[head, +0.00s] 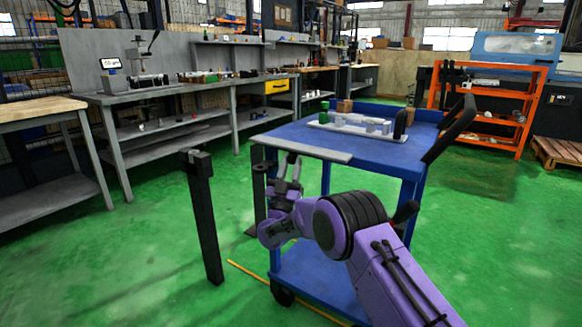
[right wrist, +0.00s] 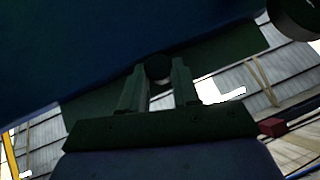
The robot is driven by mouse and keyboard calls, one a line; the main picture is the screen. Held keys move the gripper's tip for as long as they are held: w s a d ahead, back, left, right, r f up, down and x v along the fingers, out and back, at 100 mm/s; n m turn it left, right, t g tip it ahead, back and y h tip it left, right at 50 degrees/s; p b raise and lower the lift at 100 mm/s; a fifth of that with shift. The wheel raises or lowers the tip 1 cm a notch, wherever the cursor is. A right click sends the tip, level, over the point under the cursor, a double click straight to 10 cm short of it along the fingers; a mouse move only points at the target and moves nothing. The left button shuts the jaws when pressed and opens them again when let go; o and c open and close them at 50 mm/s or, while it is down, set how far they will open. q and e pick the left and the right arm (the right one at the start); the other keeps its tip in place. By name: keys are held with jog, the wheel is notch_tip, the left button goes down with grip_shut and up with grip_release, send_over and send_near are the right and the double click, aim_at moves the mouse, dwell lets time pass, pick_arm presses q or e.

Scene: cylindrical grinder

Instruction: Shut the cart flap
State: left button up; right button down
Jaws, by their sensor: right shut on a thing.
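The blue cart (head: 375,150) stands in front of me, and its grey flap (head: 305,147) sticks out from the near left edge, roughly level with the top. My right gripper (head: 288,162), on the purple arm, reaches up to the flap's underside. In the right wrist view, the gripper's two fingers are shut on a dark round knob (right wrist: 158,68) under the dark-looking flap (right wrist: 215,58). The cart's blue underside (right wrist: 90,45) fills the upper left there. My left gripper is not in view.
A white tray of parts (head: 345,131), a green bottle (head: 324,112) and a brown box (head: 344,106) are on the cart. A black post (head: 204,215) stands left of my gripper. Grey workbenches (head: 175,95) line the back; an orange rack (head: 490,100) is at right. Green floor is clear at left.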

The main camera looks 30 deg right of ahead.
aim_at(289, 148)
jog(key=r+m+g+y+p, duration=0.1)
jog(key=g+p, duration=0.1)
jog(key=p, duration=0.4)
jog(key=a+r+m+g+y+p, duration=0.1)
jog(key=r+g+y+p, duration=0.1)
jog(key=p, duration=0.4)
jog(key=s+a+r+m+g+y+p, duration=0.1)
jog(key=r+g+y+p, duration=0.1)
jog(key=p, duration=0.4)
jog(key=shift+a+r, duration=0.15)
jog(key=shift+w+d+r+m+g+y+p, duration=0.2)
jog(key=shift+r+g+y+p, duration=1)
jog(key=shift+p, duration=2.15)
jog(key=shift+d+r+m+g+y+p, duration=0.3)
jog(key=shift+g+y+p, duration=0.25)
jog(key=shift+y+p, duration=2.05)
jog(key=shift+w+d+r+m+g+y+p, duration=0.2)
jog(key=shift+r+g+y+p, duration=0.6)
jog(key=shift+p, duration=3.25)
jog(key=shift+s, duration=0.1)
jog(key=c, duration=0.8)
grip_release()
jog(key=shift+f, duration=0.1)
